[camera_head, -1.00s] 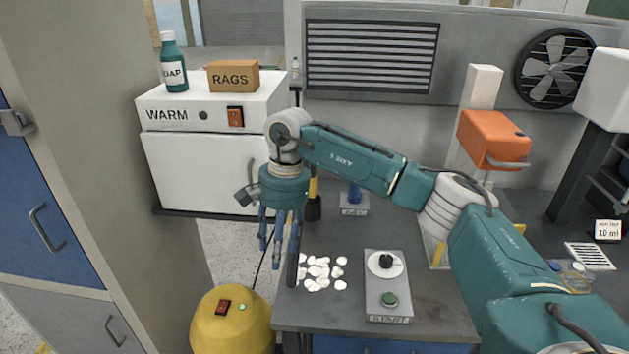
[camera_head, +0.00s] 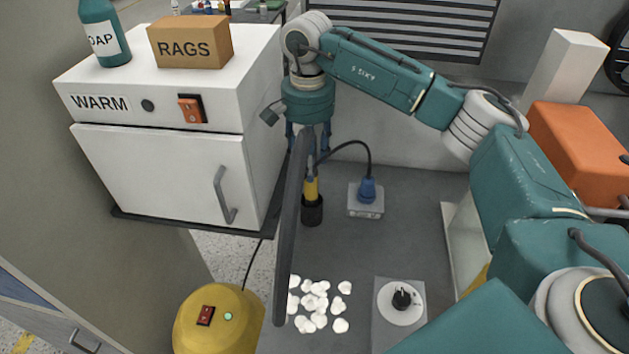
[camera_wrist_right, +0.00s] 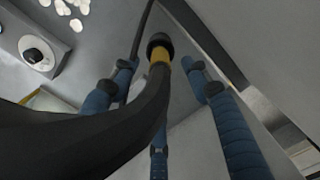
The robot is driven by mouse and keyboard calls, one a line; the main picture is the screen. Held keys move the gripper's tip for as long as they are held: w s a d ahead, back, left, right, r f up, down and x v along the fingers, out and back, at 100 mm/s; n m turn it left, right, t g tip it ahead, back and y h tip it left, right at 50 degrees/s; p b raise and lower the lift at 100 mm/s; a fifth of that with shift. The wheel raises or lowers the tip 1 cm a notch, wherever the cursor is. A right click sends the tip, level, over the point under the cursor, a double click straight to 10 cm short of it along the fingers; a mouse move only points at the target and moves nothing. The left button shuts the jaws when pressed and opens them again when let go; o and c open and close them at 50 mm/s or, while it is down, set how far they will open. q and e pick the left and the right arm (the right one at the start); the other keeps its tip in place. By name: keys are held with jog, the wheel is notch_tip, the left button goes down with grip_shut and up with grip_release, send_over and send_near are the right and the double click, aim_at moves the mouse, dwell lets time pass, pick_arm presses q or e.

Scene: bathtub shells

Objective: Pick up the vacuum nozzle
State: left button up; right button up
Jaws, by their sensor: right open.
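The vacuum nozzle (camera_head: 312,200) stands upright on the grey bench, with a yellow body and a black lower end. A thick dark hose (camera_head: 290,240) runs from near its top down toward the front. In the right wrist view the nozzle's yellow band (camera_wrist_right: 160,56) and black end lie between my blue fingers. My right gripper (camera_head: 309,148) is open above the nozzle, its fingers spread around the nozzle's upper part. In the right wrist view the right gripper (camera_wrist_right: 160,80) shows a gap to the nozzle on both sides. The hose hides part of the fingers. My left gripper is out of view.
A yellow vacuum body (camera_head: 220,318) stands on the floor at the front left. White shells (camera_head: 318,300) lie beside a dial panel (camera_head: 400,318). A blue plug on a grey box (camera_head: 366,200) stands right of the nozzle. A white warmer (camera_head: 165,165) is at the left.

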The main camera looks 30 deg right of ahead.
aim_at(311, 190)
jog(key=shift+w+d, duration=0.15)
jog(key=shift+w, duration=0.05)
jog(key=shift+f, duration=0.25)
jog(key=f+p, duration=0.1)
jog(key=f, duration=0.2)
jog(key=f+p, duration=0.2)
jog(key=f, duration=0.1)
jog(key=f+p, duration=0.1)
jog(key=f, duration=0.2)
jog(key=shift+s+p, duration=0.25)
jog(key=shift+p, duration=0.1)
jog(key=shift+d+f, duration=0.1)
jog(key=shift+f, duration=0.45)
jog(key=shift+w, duration=0.1)
jog(key=shift+c, duration=0.2)
grip_shut()
